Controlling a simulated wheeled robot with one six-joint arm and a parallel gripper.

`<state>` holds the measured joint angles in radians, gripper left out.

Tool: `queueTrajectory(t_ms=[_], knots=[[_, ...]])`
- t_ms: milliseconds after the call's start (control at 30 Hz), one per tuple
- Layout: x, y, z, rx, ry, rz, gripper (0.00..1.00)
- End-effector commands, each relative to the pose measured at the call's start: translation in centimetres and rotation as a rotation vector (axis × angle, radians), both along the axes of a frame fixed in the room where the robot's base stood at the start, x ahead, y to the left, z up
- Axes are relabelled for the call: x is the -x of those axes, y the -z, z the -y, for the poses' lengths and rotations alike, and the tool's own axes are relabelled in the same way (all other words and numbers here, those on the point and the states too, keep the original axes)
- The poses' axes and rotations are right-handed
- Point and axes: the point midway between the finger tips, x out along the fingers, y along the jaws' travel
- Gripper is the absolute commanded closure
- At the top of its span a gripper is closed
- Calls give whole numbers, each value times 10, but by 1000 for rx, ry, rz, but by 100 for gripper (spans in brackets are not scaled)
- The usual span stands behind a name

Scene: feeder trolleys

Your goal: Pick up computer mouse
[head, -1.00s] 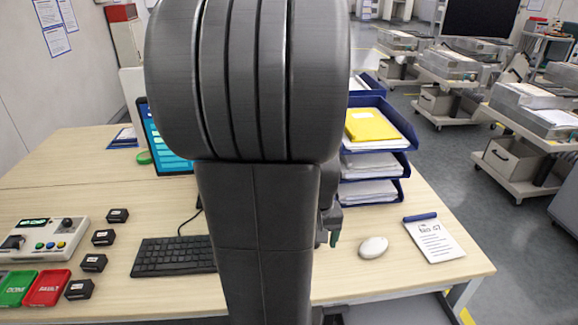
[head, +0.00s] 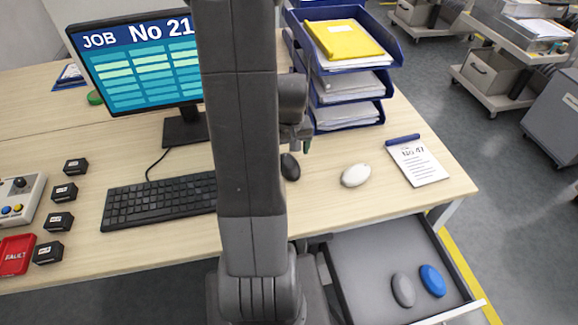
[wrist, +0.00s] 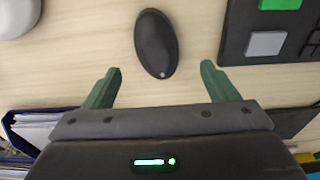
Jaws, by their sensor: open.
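A black computer mouse (head: 290,167) lies on the desk right of the keyboard, partly hidden behind my arm in the head view. In the wrist view the black mouse (wrist: 156,43) lies just beyond the fingertips, near the middle of the gap between them. A white mouse (head: 355,175) lies farther right on the desk; it also shows at the top left of the wrist view (wrist: 12,4). My gripper (wrist: 160,70) is open, with two green fingers and nothing between them. In the head view it is mostly hidden by my arm.
A black keyboard (head: 160,200) lies left of the black mouse. Blue stacked trays (head: 350,68) stand behind, with a monitor (head: 135,65) at left. A note sheet (head: 418,163) lies at right. An open drawer (head: 360,255) holds a grey and a blue rounded object.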

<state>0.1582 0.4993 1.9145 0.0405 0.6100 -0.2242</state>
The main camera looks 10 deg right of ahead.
Motion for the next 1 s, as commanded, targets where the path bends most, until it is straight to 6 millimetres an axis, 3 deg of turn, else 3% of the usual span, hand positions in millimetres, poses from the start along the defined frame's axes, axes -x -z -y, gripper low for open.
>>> queueTrajectory(t_ms=[167,500,833,1000], knots=[[0,10,1,0,0,-1,20],[0,50,3,0,0,-2,20],[-1,54,3,0,0,0,20],[-1,54,3,0,0,0,51]])
